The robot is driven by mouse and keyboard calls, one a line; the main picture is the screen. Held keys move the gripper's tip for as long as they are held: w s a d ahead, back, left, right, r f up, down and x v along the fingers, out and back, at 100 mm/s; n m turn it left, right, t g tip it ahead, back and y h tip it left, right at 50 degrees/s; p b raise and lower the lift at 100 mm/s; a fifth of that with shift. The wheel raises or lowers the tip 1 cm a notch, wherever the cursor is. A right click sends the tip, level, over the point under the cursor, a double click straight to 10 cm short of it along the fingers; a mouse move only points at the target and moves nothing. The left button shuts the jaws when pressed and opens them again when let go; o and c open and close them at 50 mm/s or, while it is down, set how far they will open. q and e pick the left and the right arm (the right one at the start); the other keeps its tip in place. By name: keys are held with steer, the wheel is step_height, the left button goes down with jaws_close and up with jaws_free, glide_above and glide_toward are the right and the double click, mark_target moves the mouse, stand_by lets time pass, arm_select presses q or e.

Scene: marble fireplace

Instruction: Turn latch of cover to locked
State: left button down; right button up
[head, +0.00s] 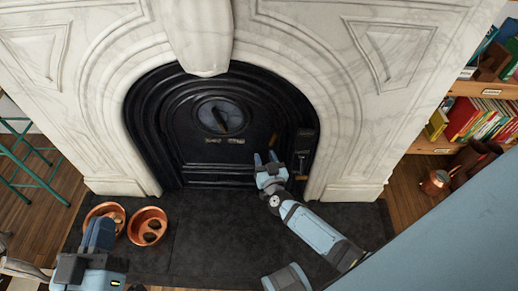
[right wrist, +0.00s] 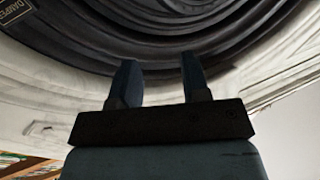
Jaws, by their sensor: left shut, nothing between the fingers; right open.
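The black cover (head: 190,150) fills the arched fireplace opening in the head view. A round grey plate in its upper middle carries a dark latch handle (head: 221,119), which leans slightly from upper left to lower right. Two small labels sit just below it, too small to read. My right gripper (head: 266,157) is open and empty, in front of the cover's lower right, below and to the right of the latch. In the right wrist view its fingers (right wrist: 160,80) stand apart before the black arched mouldings. My left gripper (head: 100,232) is shut and empty at lower left.
White marble (head: 100,90) surrounds the opening. Two copper bowls (head: 148,226) stand on the dark hearth (head: 205,230) near my left gripper. A label reading DAMPER (right wrist: 16,12) shows in the right wrist view. Bookshelves (head: 475,115) stand at right, a green stool (head: 30,160) at left.

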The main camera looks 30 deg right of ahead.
steer(key=s+a+r+n+y+p, duration=0.2)
steer(key=s+a+r+y+p, duration=0.1)
steer(key=r, duration=0.4)
steer(key=shift+a+r+y+p, duration=0.25)
steer(key=shift+a+y+p, duration=0.35)
steer(key=shift+p, duration=0.55)
